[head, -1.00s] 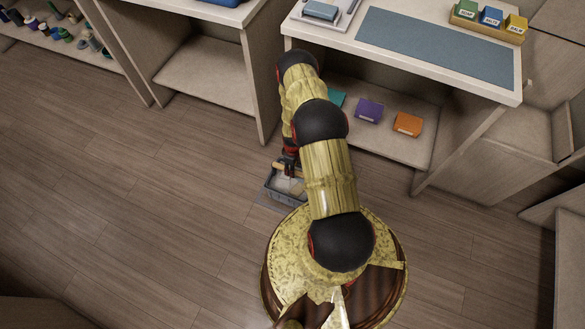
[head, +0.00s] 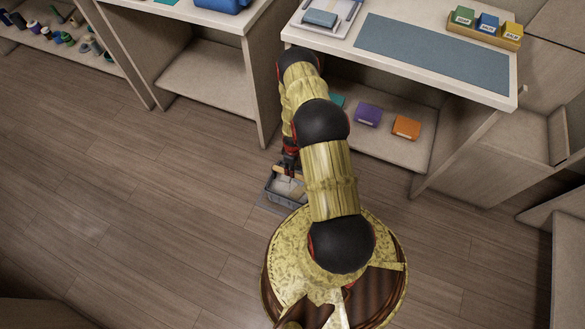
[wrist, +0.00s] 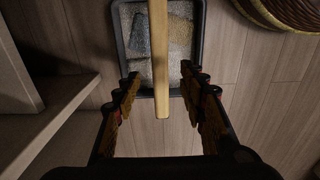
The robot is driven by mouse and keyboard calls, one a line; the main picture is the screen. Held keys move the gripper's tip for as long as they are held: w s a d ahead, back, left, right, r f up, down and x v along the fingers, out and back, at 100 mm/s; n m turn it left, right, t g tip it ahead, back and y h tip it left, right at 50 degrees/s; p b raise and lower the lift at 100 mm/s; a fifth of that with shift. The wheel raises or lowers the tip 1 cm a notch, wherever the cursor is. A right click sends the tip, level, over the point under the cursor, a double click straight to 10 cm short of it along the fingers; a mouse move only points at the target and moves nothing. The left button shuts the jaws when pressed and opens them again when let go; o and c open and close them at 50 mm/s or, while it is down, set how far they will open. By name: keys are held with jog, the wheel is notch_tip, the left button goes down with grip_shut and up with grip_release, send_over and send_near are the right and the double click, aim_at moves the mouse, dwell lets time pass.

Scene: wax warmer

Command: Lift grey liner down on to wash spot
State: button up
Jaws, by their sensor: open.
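A grey box-shaped container with a dark rim (head: 272,194), which looks like the grey liner, stands low on the floor beside my base. A pale wooden bar handle (wrist: 159,55) runs across its top; the container's rim (wrist: 118,45) shows in the wrist view. Grey and tan pieces lie inside it. My gripper (wrist: 160,82) is open, with one finger on each side of the bar and visible gaps between. In the head view my gripper (head: 289,168) is just above the container.
A worktop with a blue-grey mat (head: 435,48), a tray (head: 345,22) and a rack of small boxes (head: 480,32) stands behind. Purple (head: 368,115) and orange (head: 405,127) boxes sit on its lower shelf. The floor to the left is clear.

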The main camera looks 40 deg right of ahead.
jog(key=shift+r, duration=0.35)
notch_tip(320, 180, up, 12)
dwell(0.9)
dwell(0.3)
